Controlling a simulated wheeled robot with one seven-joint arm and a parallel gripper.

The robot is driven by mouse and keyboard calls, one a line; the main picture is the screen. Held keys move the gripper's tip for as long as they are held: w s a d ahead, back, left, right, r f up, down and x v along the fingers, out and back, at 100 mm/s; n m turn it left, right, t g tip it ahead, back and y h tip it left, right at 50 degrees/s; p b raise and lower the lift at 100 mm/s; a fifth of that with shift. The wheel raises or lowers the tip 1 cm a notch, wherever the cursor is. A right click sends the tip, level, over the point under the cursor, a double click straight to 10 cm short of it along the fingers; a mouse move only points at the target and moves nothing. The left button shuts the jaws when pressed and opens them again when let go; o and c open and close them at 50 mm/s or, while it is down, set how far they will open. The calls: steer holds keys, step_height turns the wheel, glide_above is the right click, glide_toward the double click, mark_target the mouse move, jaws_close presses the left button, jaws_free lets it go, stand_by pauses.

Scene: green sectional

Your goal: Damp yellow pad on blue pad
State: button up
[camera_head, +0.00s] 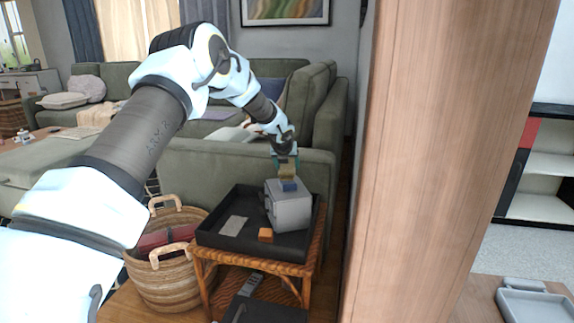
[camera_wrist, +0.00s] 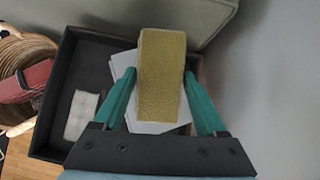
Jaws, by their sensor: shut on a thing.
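The yellow pad (camera_wrist: 162,75) fills the middle of the wrist view, between the two green fingers of my gripper (camera_wrist: 158,82). My gripper (camera_head: 285,158) is shut on it and points down in the head view. There the yellow pad (camera_head: 287,170) is directly above the blue pad (camera_head: 288,186). I cannot tell whether the two pads touch. The blue pad lies on top of a light grey box (camera_head: 290,211). In the wrist view the yellow pad hides the blue one.
The grey box stands in a black tray (camera_head: 222,245) on a wicker table (camera_head: 318,245). An orange block (camera_head: 265,235) and a pale flat piece (camera_head: 233,226) lie in the tray. A basket (camera_head: 165,280) stands left, a sofa behind, and a wooden pillar (camera_head: 445,150) right.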

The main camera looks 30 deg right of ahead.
steer(key=shift+r+p, duration=2.4)
steer(key=shift+p, duration=0.1)
